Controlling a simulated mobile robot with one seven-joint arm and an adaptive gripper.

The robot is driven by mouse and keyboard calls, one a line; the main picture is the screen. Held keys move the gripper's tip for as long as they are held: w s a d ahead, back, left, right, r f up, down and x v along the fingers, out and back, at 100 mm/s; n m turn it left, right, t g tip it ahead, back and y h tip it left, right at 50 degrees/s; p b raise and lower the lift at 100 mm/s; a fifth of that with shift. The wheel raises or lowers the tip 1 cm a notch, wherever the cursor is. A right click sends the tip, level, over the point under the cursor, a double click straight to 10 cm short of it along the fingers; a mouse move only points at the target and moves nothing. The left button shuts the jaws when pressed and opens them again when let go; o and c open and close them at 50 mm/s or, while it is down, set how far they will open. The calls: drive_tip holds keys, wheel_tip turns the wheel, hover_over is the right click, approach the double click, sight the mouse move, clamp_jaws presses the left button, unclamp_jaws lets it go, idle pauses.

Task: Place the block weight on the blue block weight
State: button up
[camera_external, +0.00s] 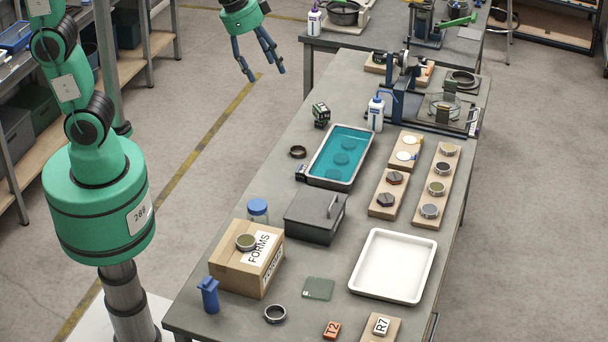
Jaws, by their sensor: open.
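My gripper (267,72) is open and empty, fingers pointing down, at the top of the picture, left of the table and high above the floor. I cannot surely tell which things are the block weight and the blue block weight. A small upright blue thing (208,295) stands at the table's near left corner. An orange piece marked T2 (332,330) lies at the near edge, and a white piece marked R7 (381,326) sits on a wooden board beside it. Two dark hexagonal pieces (386,199) sit on another board. My gripper is far from all of these.
A cardboard box (236,274) with a ring on top, a dark lidded box (302,229), a teal-filled tray (318,177) and an empty white tray (363,283) crowd the table. Boards with round pieces, a bottle (376,113) and a lever frame (397,97) stand farther back.

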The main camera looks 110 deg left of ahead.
drive_tip(key=s+d+f+m+t+h, duration=0.1)
drive_tip(key=s+d+f+m, duration=0.1)
drive_tip(key=s+d, duration=1.5)
drive_tip(key=shift+s+m, duration=0.3)
drive_tip(key=shift+s, duration=0.4)
drive_tip(key=shift+f, duration=0.1)
wheel_tip(320, 180, down, 16)
drive_tip(key=b, duration=1.6)
drive_tip(key=shift+f+b, duration=0.2)
drive_tip(key=shift+b, duration=0.1)
